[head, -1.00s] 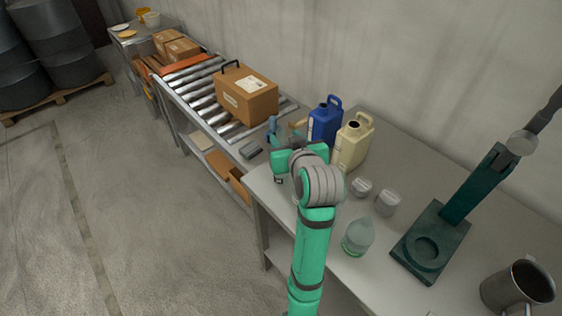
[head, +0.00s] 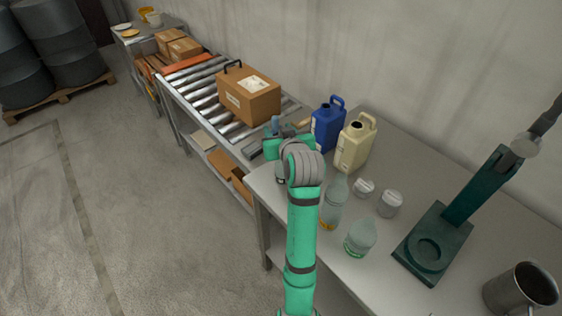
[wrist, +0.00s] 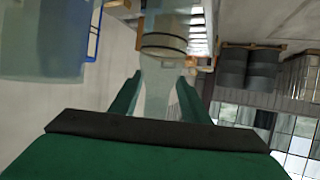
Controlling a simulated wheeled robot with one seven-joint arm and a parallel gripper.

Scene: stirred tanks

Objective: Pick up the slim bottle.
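The slim bottle (head: 334,203) is clear, tall and narrow-necked, with amber at its base. It stands upright on the grey bench beside my arm in the head view. A shorter, wider clear bottle (head: 360,238) with a green base stands in front of it. My gripper's fingertips are hidden behind my arm in the head view. In the wrist view, which appears upside down, my gripper (wrist: 157,88) has its two green fingers apart. A clear, tapered shape with a yellowish rounded end (wrist: 163,42) shows between and beyond them; I cannot tell which bottle it is or whether they touch it.
A blue jug (head: 327,124) and a cream jug (head: 354,145) stand behind my arm. A roller conveyor (head: 205,92) carries a carton (head: 250,95).

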